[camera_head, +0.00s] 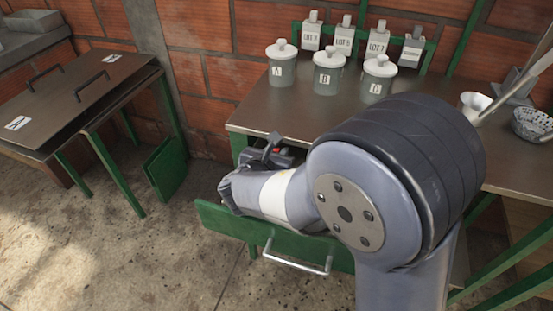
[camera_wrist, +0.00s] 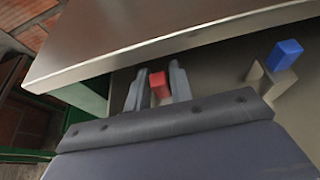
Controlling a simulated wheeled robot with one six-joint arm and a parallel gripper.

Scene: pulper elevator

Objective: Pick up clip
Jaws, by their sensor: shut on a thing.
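My gripper (camera_wrist: 157,92) reaches into the open drawer, just under the front edge of the table. Its two fingers stand on either side of a red clip (camera_wrist: 159,84) and are shut on it. In the head view a bit of the red clip (camera_head: 277,151) shows at my gripper (camera_head: 272,153), mostly behind my arm. A second clip with a blue top (camera_wrist: 286,54) and a greyish body stands apart, to the right in the wrist view.
The drawer has a green front (camera_head: 232,222) and a metal handle (camera_head: 300,265). The tabletop (camera_head: 262,121) overhangs close to my gripper. On it stand lidded jars A (camera_head: 282,72), B (camera_head: 327,80) and C (camera_head: 378,88), with several labelled bottles behind.

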